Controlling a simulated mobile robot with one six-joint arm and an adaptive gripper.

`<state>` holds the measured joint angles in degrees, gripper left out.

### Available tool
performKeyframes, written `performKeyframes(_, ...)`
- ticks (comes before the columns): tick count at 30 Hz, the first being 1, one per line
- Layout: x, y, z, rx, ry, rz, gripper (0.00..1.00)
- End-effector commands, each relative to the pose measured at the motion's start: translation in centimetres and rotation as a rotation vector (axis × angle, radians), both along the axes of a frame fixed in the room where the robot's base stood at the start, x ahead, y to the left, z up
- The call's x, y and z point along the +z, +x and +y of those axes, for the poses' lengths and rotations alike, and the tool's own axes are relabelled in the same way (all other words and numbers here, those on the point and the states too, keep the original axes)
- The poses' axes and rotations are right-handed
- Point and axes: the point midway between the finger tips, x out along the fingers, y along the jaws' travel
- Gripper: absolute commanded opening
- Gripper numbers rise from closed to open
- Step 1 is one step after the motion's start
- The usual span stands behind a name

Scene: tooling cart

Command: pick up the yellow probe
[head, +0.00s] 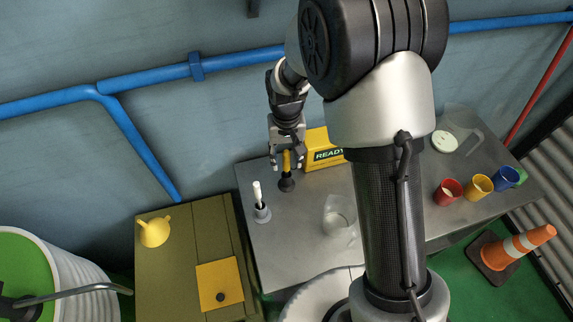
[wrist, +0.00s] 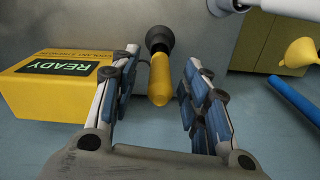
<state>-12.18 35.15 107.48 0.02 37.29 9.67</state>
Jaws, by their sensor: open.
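The yellow probe (head: 287,161) stands upright in a dark round holder (head: 287,184) at the back left of the metal cart top. In the wrist view the probe (wrist: 159,80) lies between the two fingers, with its dark holder (wrist: 159,39) beyond it. My gripper (head: 287,160) is open around the probe, above the holder. In the wrist view my gripper (wrist: 158,75) shows a clear gap on both sides of the probe, wider on the left. The fingers do not appear to touch it.
A yellow READY box (head: 318,150) stands close to the right of my gripper; it fills the left of the wrist view (wrist: 55,85). A white probe in a grey holder (head: 262,212) stands to the left. A clear jug (head: 340,222) and several coloured cups (head: 478,187) stand farther right.

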Motion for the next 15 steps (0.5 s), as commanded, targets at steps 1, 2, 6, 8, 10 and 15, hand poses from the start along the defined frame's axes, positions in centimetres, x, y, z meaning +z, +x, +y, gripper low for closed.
performKeyframes(1,-1.2,-0.1,0.0,0.000,-0.001,0.005,0.42)
performKeyframes(2,-1.8,-0.2,0.0,0.000,-0.001,0.005,0.42)
performKeyframes(6,-3.8,-0.1,0.0,0.000,-0.001,0.004,0.42)
performKeyframes(8,-4.2,0.0,0.0,0.000,0.000,0.002,0.42)
performKeyframes(10,-4.2,0.0,0.0,0.000,0.000,0.001,0.42)
performKeyframes(15,-4.1,0.0,0.0,0.000,0.000,0.001,0.40)
